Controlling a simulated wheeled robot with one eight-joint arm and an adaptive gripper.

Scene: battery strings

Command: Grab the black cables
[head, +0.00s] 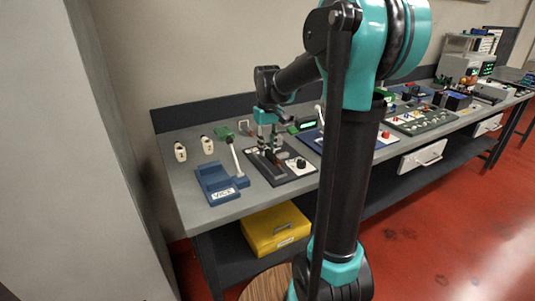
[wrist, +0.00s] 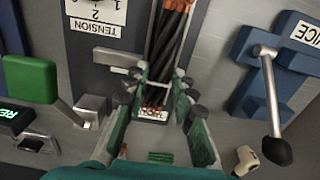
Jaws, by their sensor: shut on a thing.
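The black cables (wrist: 172,45) form a bundle with copper-coloured ends in the wrist view. They run from the top of the picture down between the green fingers of my gripper (wrist: 160,85). My gripper is shut on the bundle, with a finger on each side. In the head view my gripper (head: 268,140) points down over the dark tension panel (head: 294,175). The cables are hard to make out there, behind the gripper.
The blue vice (head: 213,182) with its lever stands left of the panel on the grey bench (head: 190,217). Two cream pieces (head: 180,152) stand behind it. A green block (wrist: 30,80) and a metal clamp (wrist: 90,108) are close by. A yellow box (head: 275,228) sits below.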

